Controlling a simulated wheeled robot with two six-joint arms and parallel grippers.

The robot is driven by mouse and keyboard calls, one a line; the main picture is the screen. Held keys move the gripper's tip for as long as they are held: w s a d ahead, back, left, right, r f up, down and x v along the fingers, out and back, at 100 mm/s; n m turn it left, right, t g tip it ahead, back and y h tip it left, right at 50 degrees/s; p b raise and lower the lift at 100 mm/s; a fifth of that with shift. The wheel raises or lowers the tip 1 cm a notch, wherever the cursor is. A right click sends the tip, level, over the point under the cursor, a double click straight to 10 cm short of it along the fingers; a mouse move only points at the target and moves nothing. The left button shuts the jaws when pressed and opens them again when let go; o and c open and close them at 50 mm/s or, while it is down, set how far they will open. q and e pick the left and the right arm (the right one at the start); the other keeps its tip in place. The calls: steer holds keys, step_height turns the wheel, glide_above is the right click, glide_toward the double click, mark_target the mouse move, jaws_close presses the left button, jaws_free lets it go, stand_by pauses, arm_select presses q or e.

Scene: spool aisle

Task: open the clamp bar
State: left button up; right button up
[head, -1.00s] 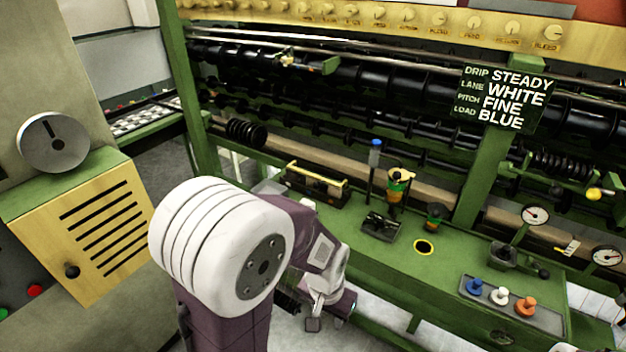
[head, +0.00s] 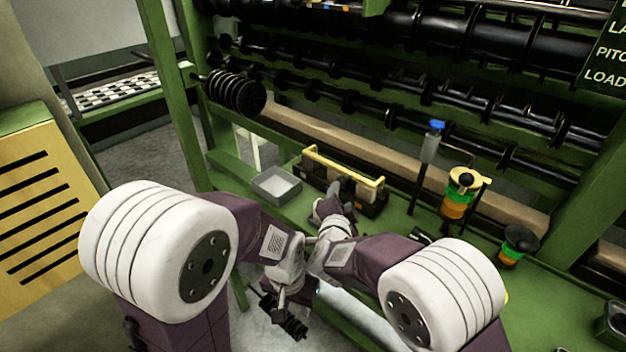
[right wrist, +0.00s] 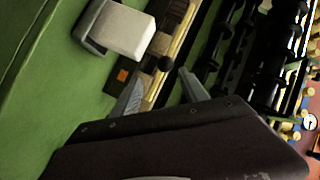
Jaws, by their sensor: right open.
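The clamp bar (head: 345,166) is a yellow bar along the top of a dark box on the green bench, and it looks lowered. In the right wrist view the yellow bar (right wrist: 178,52) runs past a round black knob (right wrist: 166,63). My right gripper (head: 343,190) is at the front of the box, near the bar. Its two grey fingers are apart, with the knob just beyond the gap between the tips (right wrist: 162,74); I cannot tell whether they touch anything. My left gripper (head: 284,316) hangs low in front of the bench, away from the bar; its fingers are unclear.
A grey tray (head: 277,186) stands left of the box and also shows in the right wrist view (right wrist: 90,43). Black rollers (head: 350,92) run behind. My two forearms are close together.

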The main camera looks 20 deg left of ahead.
mark_target(341, 182)
steer(key=shift+t, duration=0.3)
steer(key=x, duration=0.6)
steer(key=a+x, duration=0.1)
steer(key=x, duration=0.1)
steer(key=shift+w, duration=0.35)
jaws_close()
stand_by(0.8)
